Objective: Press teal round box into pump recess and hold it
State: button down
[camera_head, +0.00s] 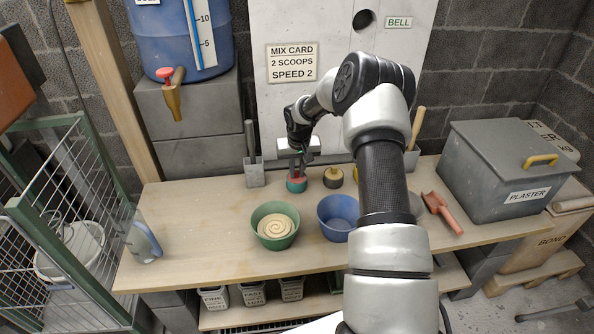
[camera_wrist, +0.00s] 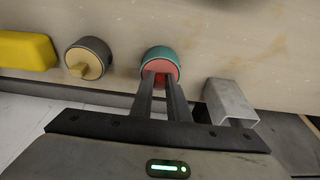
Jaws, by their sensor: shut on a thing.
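The teal round box (camera_head: 296,186) has a red top and stands at the back of the wooden bench, left of the dark round one. It also shows near the top centre of the wrist view (camera_wrist: 153,52). My gripper (camera_head: 297,173) reaches down to it from above. In the wrist view my two fingers (camera_wrist: 161,78) close on the red part of the teal box and hide some of it. I cannot make out a pump recess around or under the box in either view.
A dark round piece with a yellow knob (camera_wrist: 88,57) sits beside the teal box, with a yellow block (camera_wrist: 25,50) beyond. A grey metal holder (camera_head: 254,173) stands close on the other side. Green (camera_head: 274,243) and blue bowls (camera_head: 338,232) stand in front.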

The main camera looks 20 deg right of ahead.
jog(key=shift+r+p, duration=0.5)
jog(key=shift+r, duration=0.45)
dwell(0.3)
jog(key=shift+r+p, duration=1.1)
jog(key=shift+r, duration=0.9)
